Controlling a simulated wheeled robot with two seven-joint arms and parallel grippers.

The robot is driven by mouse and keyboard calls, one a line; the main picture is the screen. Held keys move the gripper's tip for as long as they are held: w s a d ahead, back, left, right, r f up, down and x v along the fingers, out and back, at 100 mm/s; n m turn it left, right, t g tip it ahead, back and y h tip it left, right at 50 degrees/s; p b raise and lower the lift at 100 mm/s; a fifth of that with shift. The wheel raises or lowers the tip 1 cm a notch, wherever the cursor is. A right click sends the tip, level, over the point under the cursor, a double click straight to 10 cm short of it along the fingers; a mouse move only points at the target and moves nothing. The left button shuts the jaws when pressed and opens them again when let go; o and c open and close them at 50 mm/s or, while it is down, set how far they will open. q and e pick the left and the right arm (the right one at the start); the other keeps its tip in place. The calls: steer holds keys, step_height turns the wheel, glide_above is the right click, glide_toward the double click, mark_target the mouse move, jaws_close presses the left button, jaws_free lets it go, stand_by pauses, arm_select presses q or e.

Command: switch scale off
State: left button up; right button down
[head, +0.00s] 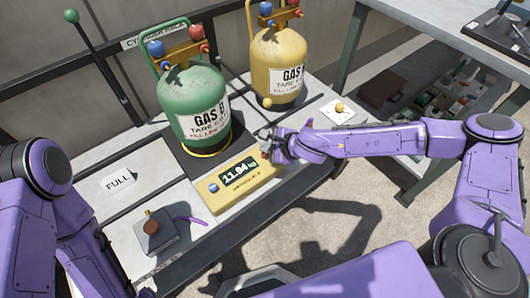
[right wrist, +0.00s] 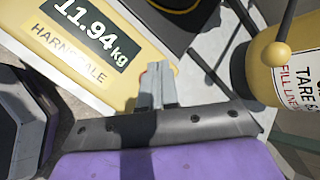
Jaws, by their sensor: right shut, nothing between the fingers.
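The yellow scale console (head: 207,196) lies at the front of the bench, its display (head: 238,172) lit and reading 11.94 kg. A blue button (head: 213,188) is at its left end. A red button (head: 265,155) is at its right end, mostly hidden by my right gripper (head: 270,150). In the right wrist view the console (right wrist: 30,48) reads 11.94 kg, and my shut, empty fingers (right wrist: 156,75) are over its right end, with a little red showing around the tips. I cannot tell whether they touch the button. My left arm shows at the left, its gripper out of view.
The green GAS B cylinder (head: 192,95) stands on a black platform (head: 180,151) behind the console. A yellow cylinder (head: 278,60) stands to its right. A FULL label (head: 118,181) and a grey box with a brown knob (head: 152,227) are at left.

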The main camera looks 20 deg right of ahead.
mark_target(267, 155)
steer(key=shift+f, duration=0.1)
stand_by(0.3)
steer(key=shift+f, duration=0.35)
steer(key=shift+f+b, duration=0.6)
steer(key=shift+b, duration=0.05)
stand_by(0.5)
stand_by(0.3)
steer(key=shift+r+p, duration=1)
steer(key=shift+r, duration=0.05)
step_height(267, 155, up, 5)
steer(key=p, duration=0.5)
steer(key=shift+r, duration=0.1)
